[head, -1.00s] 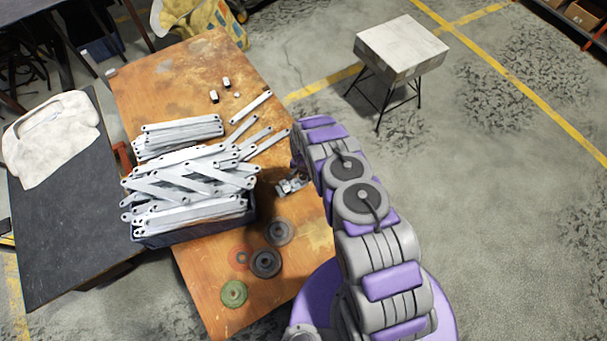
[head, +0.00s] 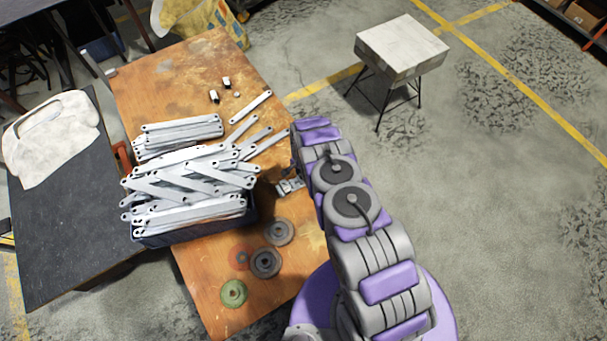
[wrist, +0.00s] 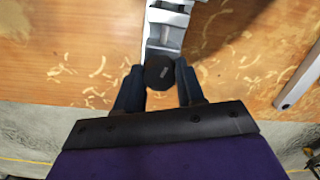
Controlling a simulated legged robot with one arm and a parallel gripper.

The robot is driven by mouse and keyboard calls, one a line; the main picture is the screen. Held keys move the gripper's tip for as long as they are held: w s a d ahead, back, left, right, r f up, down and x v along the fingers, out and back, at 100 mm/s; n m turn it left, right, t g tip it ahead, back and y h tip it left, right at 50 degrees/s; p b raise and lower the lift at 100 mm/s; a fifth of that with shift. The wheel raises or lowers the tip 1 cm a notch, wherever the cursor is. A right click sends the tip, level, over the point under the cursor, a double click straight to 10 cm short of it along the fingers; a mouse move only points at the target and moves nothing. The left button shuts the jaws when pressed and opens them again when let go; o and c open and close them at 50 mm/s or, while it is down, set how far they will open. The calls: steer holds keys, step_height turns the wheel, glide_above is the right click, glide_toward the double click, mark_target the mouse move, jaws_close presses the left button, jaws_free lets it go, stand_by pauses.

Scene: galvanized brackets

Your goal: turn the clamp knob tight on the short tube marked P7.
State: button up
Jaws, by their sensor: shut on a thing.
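In the wrist view a dark, rounded clamp knob (wrist: 159,72) sits between the two fingers of my gripper (wrist: 160,80). The fingers are shut on it, one on each side. A metal clamp body (wrist: 165,32) extends up from the knob to the top edge of the picture. In the head view the metal clamp (head: 291,186) lies on the wooden table, partly hidden behind my arm. My gripper's fingers are hidden there. I cannot read a P7 mark on any tube in either view.
A dark blue crate (head: 190,234) heaped with galvanized brackets (head: 185,185) stands left of the clamp. Several loose brackets lie behind it. Discs, including a green one (head: 234,293), lie nearer on the wooden table (head: 205,300). A pale block-topped stool (head: 402,45) stands apart at the back right.

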steer(key=m, duration=0.5)
steer(key=shift+a, duration=0.1)
steer(key=m, duration=0.3)
steer(key=shift+b, duration=0.4)
steer(key=m, duration=0.3)
steer(key=shift+s+f, duration=0.1)
steer(key=m, duration=0.4)
steer(key=shift+b, duration=0.35)
steer(key=o, duration=0.9)
steer(key=shift+o, duration=0.2)
